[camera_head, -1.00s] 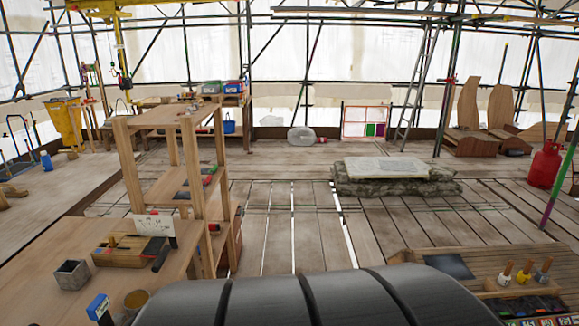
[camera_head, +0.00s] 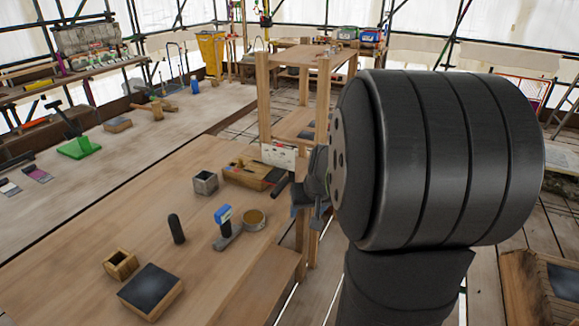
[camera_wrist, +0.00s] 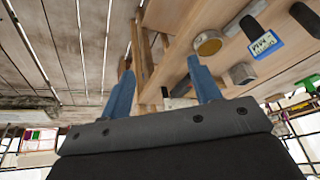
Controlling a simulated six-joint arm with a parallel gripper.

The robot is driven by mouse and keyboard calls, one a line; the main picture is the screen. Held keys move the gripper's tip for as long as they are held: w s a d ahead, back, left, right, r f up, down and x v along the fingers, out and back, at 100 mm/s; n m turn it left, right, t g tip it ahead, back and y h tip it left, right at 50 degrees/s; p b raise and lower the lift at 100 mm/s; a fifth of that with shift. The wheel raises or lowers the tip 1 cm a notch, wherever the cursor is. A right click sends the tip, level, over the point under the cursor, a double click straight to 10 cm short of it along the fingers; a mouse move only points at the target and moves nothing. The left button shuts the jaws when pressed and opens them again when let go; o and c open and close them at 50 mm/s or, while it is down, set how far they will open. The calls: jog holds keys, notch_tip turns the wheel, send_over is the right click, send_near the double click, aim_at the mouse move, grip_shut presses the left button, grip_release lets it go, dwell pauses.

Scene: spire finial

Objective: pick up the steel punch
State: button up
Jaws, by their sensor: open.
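A dark upright rod with a rounded top (camera_head: 176,228) stands on the wooden table (camera_head: 75,245). It looks most like the steel punch, but I cannot be sure. In the wrist view a dark rod (camera_wrist: 305,18), probably the same one, shows at the top right. My gripper (camera_wrist: 160,62) has two blue fingers spread apart with nothing between them. It is off the right edge of the table, well apart from the rod. In the head view my dark wrist hides most of the gripper.
A wooden toolbox (camera_head: 245,174) and tall shelf (camera_head: 264,100) stand behind. Bare table lies left of the rod.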

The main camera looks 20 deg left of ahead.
jog(key=a+r+n+g, duration=0.2)
jog(key=a, duration=0.9)
notch_tip(320, 180, up, 2)
jog(key=n+g+h, duration=0.1)
jog(key=n+h, duration=0.2)
jog(key=n, duration=0.4)
send_over(174, 223)
jog(key=shift+w+a+f, duration=0.2)
jog(key=shift+a+f, duration=0.05)
jog(key=shift+f, duration=2.65)
jog(key=shift+w+a+f, duration=0.15)
jog(key=shift+a+f, duration=0.05)
jog(key=shift+f, duration=2.65)
jog(key=shift+w+a+f, duration=0.2)
jog(key=shift+a+f, duration=0.05)
jog(key=shift+f, duration=2.65)
jog(key=c, duration=1.1)
jog(key=shift+r, duration=0.1)
jog(key=shift+c, duration=0.4)
